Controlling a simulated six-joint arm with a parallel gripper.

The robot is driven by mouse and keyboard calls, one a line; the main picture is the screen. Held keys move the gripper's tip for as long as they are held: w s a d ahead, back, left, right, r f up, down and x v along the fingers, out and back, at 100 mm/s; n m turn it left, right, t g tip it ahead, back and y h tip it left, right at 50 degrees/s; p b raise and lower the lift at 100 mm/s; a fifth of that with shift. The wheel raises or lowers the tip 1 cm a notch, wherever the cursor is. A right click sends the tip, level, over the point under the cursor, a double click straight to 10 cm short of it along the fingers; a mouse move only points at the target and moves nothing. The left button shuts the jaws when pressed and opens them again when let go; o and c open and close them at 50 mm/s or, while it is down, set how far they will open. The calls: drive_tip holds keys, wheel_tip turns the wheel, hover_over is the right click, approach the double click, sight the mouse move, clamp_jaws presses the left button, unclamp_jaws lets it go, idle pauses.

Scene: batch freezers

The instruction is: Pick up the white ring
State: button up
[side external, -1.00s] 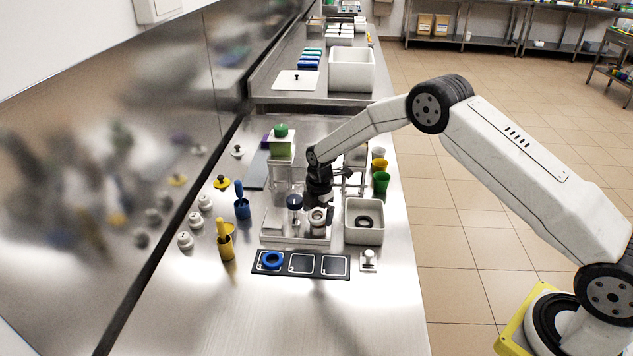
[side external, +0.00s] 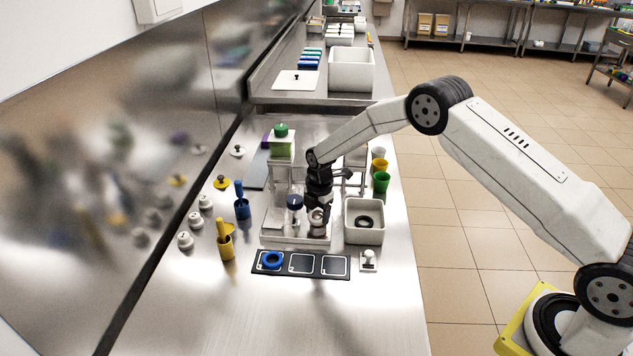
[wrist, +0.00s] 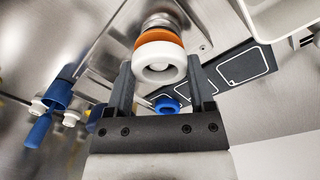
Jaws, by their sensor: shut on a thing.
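The white ring (wrist: 159,62) is in the middle of the wrist view, on top of an orange ring (wrist: 160,37) on a metal machine part (wrist: 160,20). My gripper (wrist: 160,72) has a finger on each side of the white ring and is shut on it. In the side view my gripper (side external: 318,207) points down at the front of the machine (side external: 283,240). There the rings are mostly hidden by my gripper.
A blue ring (side external: 273,260) lies in the left square of a black mat (side external: 319,274). A white bin (side external: 364,236) with a black ring (side external: 365,222) stands to the right. The front counter is clear.

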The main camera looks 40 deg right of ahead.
drive_tip(key=shift+r, duration=0.75)
drive_tip(key=s+r, duration=1.1)
drive_tip(key=s, duration=0.3)
drive_tip(key=shift+r, duration=0.25)
drive_tip(key=shift+w, duration=0.1)
drive_tip(key=w+f+m, duration=0.2)
drive_tip(key=w, duration=0.2)
drive_tip(key=w+f+m+y, duration=0.1)
drive_tip(key=w+f+m, duration=0.1)
drive_tip(key=w, duration=0.3)
drive_tip(key=w+f+m+y, duration=0.1)
drive_tip(key=w+f+m, duration=0.1)
drive_tip(key=w, duration=0.3)
drive_tip(key=shift+d+f, duration=0.3)
drive_tip(key=shift+d, duration=0.05)
drive_tip(key=shift+f, duration=0.15)
drive_tip(key=shift+d+x, duration=0.25)
drive_tip(key=shift+x, duration=0.95)
drive_tip(key=shift+d+x, duration=0.2)
drive_tip(key=shift+x, duration=1)
drive_tip(key=shift+s+f, duration=0.2)
drive_tip(key=shift+f, duration=0.65)
idle(0.3)
